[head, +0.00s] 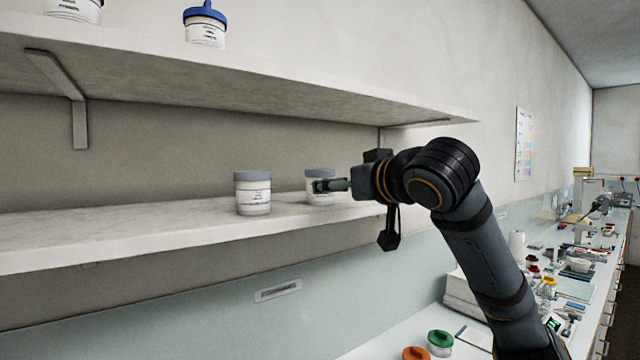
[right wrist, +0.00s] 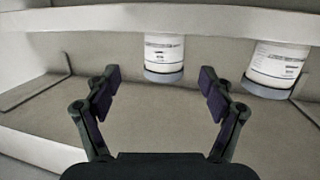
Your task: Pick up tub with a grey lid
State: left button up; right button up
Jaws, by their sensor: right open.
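Two white tubs with grey lids stand upright on the lower shelf in the head view. One tub (head: 252,196) stands clear on the left. The other tub (head: 320,174) is further right, partly covered by my right gripper (head: 322,186). In the right wrist view, my right gripper (right wrist: 160,84) is open and empty. One tub (right wrist: 163,55) shows ahead, lined up with the gap between the fingers, and another tub (right wrist: 276,68) is to the right, outside the gap. My left gripper is not in view.
The lower shelf (head: 120,232) is bare left of the tubs. The upper shelf (head: 250,75) overhangs it and holds a blue-lidded tub (head: 205,25) and another partly cropped tub. Below right, a cluttered counter holds green (head: 440,342) and orange-lidded (head: 416,353) containers.

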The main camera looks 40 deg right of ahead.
aim_at(325, 206)
jog(key=shift+x, duration=1.05)
jog(key=shift+w+f+p, duration=0.1)
jog(key=shift+w+p, duration=0.5)
jog(key=shift+w, duration=0.05)
jog(key=p+x, duration=0.1)
jog(key=x, duration=0.2)
jog(key=shift+w+a+f, duration=0.1)
jog(key=shift+w, duration=0.05)
jog(key=shift+w+f, duration=0.15)
jog(key=shift+w, duration=0.05)
jog(key=shift+s, duration=0.25)
jog(key=c, duration=0.6)
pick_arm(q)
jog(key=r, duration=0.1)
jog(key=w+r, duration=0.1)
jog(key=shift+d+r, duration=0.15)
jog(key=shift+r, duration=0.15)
pick_arm(e)
jog(key=shift+w, duration=0.1)
jog(key=c, duration=0.9)
